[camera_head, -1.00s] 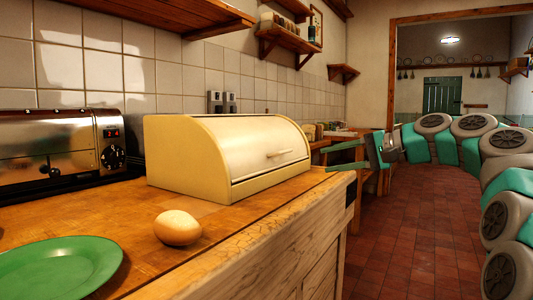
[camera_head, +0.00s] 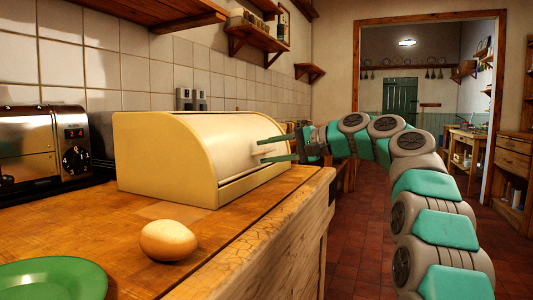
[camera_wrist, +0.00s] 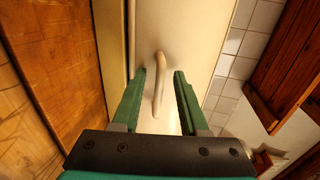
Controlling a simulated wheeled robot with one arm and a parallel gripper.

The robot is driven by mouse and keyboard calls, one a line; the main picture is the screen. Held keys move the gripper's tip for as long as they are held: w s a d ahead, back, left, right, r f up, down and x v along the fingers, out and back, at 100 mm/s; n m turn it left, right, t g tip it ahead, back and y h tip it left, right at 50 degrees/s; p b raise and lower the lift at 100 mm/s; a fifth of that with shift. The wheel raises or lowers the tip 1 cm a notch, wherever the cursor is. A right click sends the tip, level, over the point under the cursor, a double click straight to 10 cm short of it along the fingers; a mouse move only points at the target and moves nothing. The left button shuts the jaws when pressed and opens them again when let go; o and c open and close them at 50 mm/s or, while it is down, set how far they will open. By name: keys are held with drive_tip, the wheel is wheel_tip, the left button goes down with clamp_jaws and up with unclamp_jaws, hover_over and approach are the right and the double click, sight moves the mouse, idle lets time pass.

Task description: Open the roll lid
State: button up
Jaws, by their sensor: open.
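The bread box (camera_head: 165,165) is cream yellow with a curved roll lid (camera_head: 225,145), and it stands on the wooden counter with the lid shut. The lid's handle (camera_head: 261,152) is a small pale bar low on the lid's front.
An egg (camera_head: 168,241) and a green plate (camera_head: 55,280) lie on the counter (camera_head: 120,225) in front of the box. A chrome toaster (camera_head: 35,148) stands at the left. Wall shelves (camera_head: 255,40) hang above. The tiled floor lies right of the counter.

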drive_tip(key=shift+w+a, duration=0.15)
drive_tip(key=shift+a, duration=0.2)
drive_tip(key=shift+f, duration=0.1)
clamp_jaws()
idle(1.1)
